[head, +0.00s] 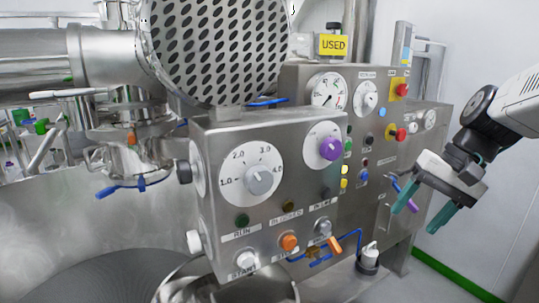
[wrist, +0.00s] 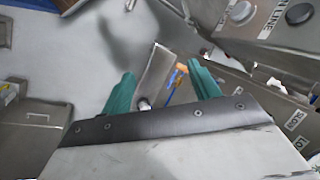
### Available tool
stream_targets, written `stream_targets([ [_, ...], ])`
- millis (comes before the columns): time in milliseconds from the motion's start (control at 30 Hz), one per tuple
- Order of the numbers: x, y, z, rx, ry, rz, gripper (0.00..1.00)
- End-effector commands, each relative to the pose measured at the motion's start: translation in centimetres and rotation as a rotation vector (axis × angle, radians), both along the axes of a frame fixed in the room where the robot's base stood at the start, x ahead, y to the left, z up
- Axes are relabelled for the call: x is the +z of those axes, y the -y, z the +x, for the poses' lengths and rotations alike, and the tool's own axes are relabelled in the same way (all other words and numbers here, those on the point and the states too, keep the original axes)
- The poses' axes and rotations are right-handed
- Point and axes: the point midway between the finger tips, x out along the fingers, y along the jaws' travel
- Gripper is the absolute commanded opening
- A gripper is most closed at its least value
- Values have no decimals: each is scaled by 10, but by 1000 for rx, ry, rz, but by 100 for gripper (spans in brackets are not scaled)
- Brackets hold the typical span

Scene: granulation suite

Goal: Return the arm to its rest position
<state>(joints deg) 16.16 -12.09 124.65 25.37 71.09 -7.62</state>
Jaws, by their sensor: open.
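My gripper (head: 421,214) is at the right of the head view, in front of the right part of the steel control panel (head: 297,147). Its two teal fingers are apart with nothing between them. The white arm reaches in from the right edge. In the wrist view my gripper (wrist: 160,88) shows both teal fingers spread. A grey steel part and a small orange and blue item appear beyond them. I cannot tell from these views how far the fingers are from the panel.
The panel carries a large dial (head: 259,181), a purple knob (head: 330,148), a red knob (head: 401,90) and several buttons. A perforated steel disc (head: 220,45) and a yellow USED sign (head: 333,45) stand above. Bare floor (head: 440,287) shows at lower right.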

Motion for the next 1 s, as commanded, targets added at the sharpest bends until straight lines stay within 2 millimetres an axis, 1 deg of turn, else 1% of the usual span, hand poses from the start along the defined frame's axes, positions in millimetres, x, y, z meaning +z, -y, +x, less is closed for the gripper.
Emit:
stream_targets([
  [33, -6, -6, -30, 29, -18, -64, 61],
  [67, -10, -7, -46, 42, -29, -102, 61],
  [100, -16, -8, -67, 64, -39, -154, 61],
  [200, -29, -8, -113, 118, -48, -275, 61],
  [300, -40, -6, -149, 176, -31, -371, 61],
  [400, -45, -7, -171, 228, 5, -427, 61],
  [533, -41, -14, -181, 259, 59, -439, 61],
  [667, -36, -18, -182, 276, 89, -442, 61],
  [1000, -36, -19, -182, 278, 87, -440, 61],
])
